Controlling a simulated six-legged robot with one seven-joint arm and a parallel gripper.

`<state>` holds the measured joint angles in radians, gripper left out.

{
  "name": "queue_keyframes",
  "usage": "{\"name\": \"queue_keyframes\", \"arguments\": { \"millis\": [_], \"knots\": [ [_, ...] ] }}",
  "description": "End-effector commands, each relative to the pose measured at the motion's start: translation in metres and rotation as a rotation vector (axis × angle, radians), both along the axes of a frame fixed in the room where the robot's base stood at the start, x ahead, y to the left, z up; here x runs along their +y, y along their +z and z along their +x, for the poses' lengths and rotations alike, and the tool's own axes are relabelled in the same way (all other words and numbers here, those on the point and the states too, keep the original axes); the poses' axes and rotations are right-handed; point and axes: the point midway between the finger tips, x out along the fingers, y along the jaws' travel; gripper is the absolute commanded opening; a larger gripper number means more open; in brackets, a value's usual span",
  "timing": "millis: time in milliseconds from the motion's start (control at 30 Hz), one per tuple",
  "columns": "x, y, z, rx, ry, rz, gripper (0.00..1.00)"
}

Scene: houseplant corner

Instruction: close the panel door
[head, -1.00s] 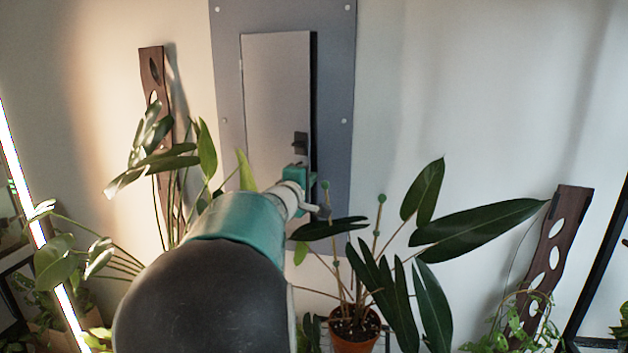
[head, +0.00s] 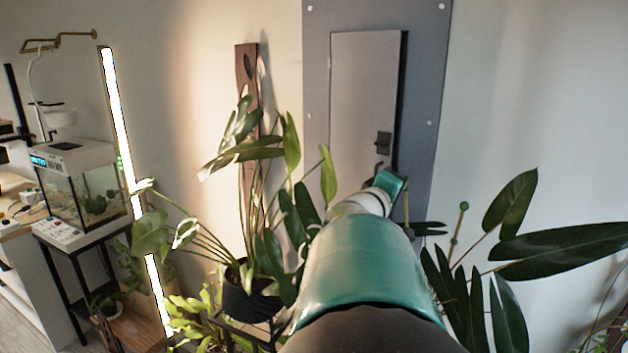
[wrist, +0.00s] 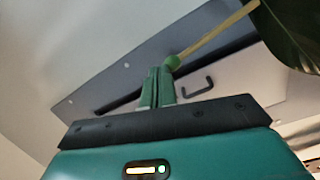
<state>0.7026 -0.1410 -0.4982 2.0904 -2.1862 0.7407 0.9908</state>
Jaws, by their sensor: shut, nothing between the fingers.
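The panel door (head: 362,90) is a pale grey upright rectangle on a blue-grey wall panel (head: 425,90) with screws at its corners. A dark strip runs along its right edge, so it looks slightly ajar; I cannot tell how far. Its dark handle (head: 383,143) is near the right edge, and shows as a bracket in the wrist view (wrist: 197,87). My gripper (head: 388,180) overlaps the door's lower right in the head view, below the handle; my arm hides the area under it. In the wrist view its green fingers (wrist: 159,72) are together and empty, left of the handle. Contact cannot be told.
A green-tipped plant stake (wrist: 173,62) overlaps the view beside my fingertips. Leafy plants stand on both sides of my arm, one in a dark pot (head: 250,300). A lit light bar (head: 122,130) and a fish tank (head: 85,190) are at the left.

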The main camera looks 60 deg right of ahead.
Motion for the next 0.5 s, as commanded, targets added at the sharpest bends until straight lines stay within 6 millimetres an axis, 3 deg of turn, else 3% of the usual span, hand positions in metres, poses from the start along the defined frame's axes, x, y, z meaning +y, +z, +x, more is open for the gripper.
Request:
{"name": "queue_keyframes", "arguments": {
  "millis": [33, 300, 500],
  "knots": [
    [0.003, 0.004, 0.017, -0.098, -0.008, -0.035, 0.0],
    [0.034, 0.004, 0.099, -0.722, -0.086, -0.221, 0.0],
    [0.062, -0.011, 0.141, -1.079, -0.157, -0.315, 0.0]
  ]
}}
